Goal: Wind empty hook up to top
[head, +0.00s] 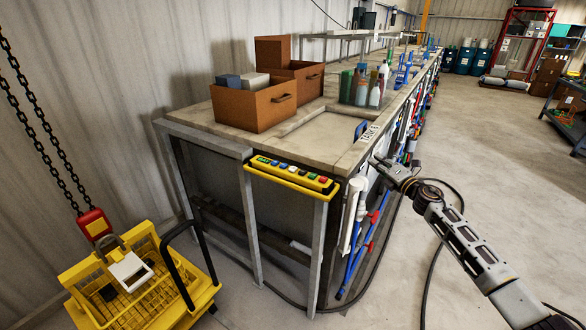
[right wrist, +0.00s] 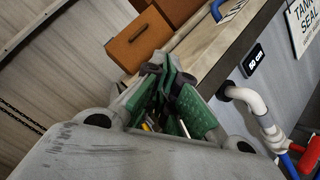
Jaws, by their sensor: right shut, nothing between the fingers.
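The hook (head: 108,244) hangs under a red and yellow hook block (head: 95,224) on two dark chains (head: 40,115), at the left of the head view. It is low, in front of the yellow basket (head: 75,272); I cannot tell whether it touches the basket. A yellow control box (head: 290,176) with a row of coloured buttons is fixed along the near end of the bench. My right gripper (head: 377,163) is shut and empty, to the right of the control box and apart from it. Its green-padded fingers also show in the right wrist view (right wrist: 160,82). My left gripper is out of view.
The long bench (head: 210,121) carries brown boxes (head: 255,106) and several bottles (head: 375,95). White and blue pipes (head: 352,215) run down its right side, near my right arm. A black cable lies on the floor. The floor at the right is mostly free.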

